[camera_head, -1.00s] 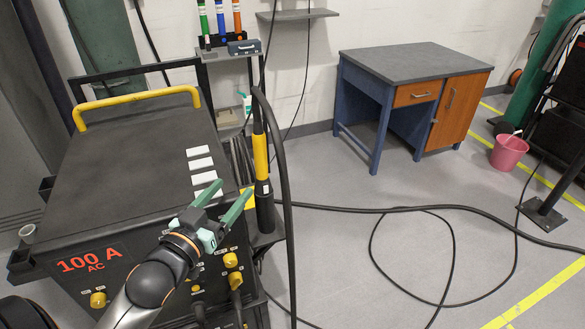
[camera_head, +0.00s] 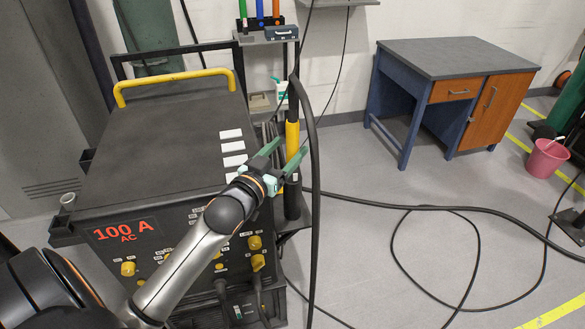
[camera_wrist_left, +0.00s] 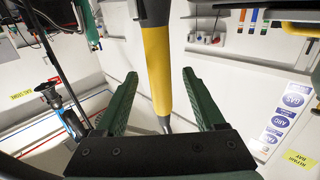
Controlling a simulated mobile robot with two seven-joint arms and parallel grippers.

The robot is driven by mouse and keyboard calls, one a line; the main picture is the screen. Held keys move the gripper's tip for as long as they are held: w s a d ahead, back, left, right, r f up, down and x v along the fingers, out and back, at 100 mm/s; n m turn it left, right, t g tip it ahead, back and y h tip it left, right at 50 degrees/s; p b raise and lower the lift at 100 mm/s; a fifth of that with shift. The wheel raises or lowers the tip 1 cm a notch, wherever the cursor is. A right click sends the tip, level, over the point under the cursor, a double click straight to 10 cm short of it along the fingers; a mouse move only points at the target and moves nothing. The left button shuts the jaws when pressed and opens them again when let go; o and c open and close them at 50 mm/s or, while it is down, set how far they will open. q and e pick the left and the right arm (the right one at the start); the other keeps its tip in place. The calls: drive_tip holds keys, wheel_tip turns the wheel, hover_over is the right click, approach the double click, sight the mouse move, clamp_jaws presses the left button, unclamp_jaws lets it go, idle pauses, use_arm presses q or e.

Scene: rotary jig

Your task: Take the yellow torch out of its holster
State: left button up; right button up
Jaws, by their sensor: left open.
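The torch (camera_head: 292,137) stands upright at the right side of the black welding machine, with a yellow band between black parts. Its lower part is partly hidden by my gripper, and I cannot make out the holster clearly. My left gripper (camera_head: 288,150), with green fingers, is open at the height of the yellow band. In the left wrist view the yellow torch shaft (camera_wrist_left: 158,70) runs between the spread fingers, apparently in front of the palm; I cannot tell whether either finger touches it. My right gripper is out of view.
The welding machine (camera_head: 150,150) with a yellow handle (camera_head: 175,80) fills the left. A thick black cable (camera_head: 316,200) hangs just right of the torch, and more cable loops over the floor. A desk (camera_head: 455,62) and a pink bucket (camera_head: 546,158) stand further right.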

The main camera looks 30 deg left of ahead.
use_arm(q)
drive_tip(key=shift+w, duration=1.35)
clamp_jaws()
